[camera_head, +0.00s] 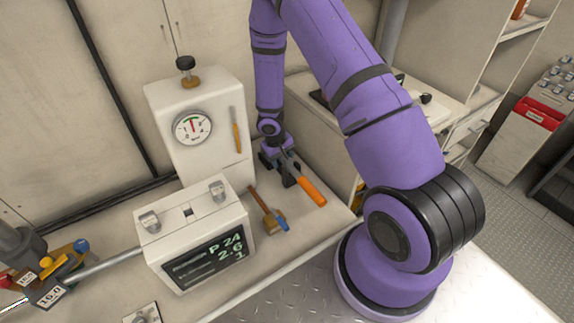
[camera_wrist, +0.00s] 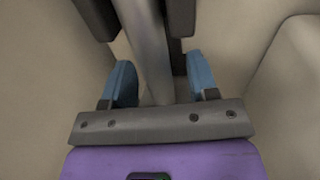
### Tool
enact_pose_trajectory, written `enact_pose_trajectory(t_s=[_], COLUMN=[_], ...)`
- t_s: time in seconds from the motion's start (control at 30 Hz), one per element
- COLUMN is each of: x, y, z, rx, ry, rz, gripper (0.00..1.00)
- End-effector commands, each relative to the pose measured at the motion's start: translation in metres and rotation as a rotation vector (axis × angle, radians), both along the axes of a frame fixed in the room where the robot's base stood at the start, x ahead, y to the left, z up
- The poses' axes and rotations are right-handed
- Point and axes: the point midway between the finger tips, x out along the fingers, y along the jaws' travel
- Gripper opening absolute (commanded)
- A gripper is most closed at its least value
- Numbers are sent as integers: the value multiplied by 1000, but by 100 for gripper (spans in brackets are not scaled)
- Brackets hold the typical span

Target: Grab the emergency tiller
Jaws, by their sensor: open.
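The emergency tiller appears to be the grey bar with an orange grip (camera_head: 312,192) on the counter, in the head view. Its grey metal shaft (camera_wrist: 147,45) runs between my fingers in the wrist view. My gripper (camera_head: 277,160) is at the shaft's far end in the head view, beside dark blocks. In the wrist view my gripper (camera_wrist: 162,82) is open, with one blue-padded finger on each side of the shaft and a gap at both sides. My gripper hides part of the shaft in the head view.
A white cabinet with a gauge (camera_head: 193,128) stands left of my gripper. A white box with a dark display (camera_head: 203,258) stands in front of it. A wooden-handled tool with a blue part (camera_head: 268,214) lies between the box and the orange grip. Dark upright pieces (camera_wrist: 180,18) flank the shaft.

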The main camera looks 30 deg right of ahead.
Motion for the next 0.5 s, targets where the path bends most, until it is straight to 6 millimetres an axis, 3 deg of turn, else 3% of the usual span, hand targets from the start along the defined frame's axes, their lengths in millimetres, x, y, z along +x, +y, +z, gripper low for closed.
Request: enact_pose_trajectory(t_s=[0.2,0.4,0.43,0.5], x=[0,0,0,0], y=[0,0,0,0], z=[0,0,0,0], rx=[0,0,0,0], ry=[0,0,0,0], rz=[0,0,0,0], gripper=[52,6,0,0])
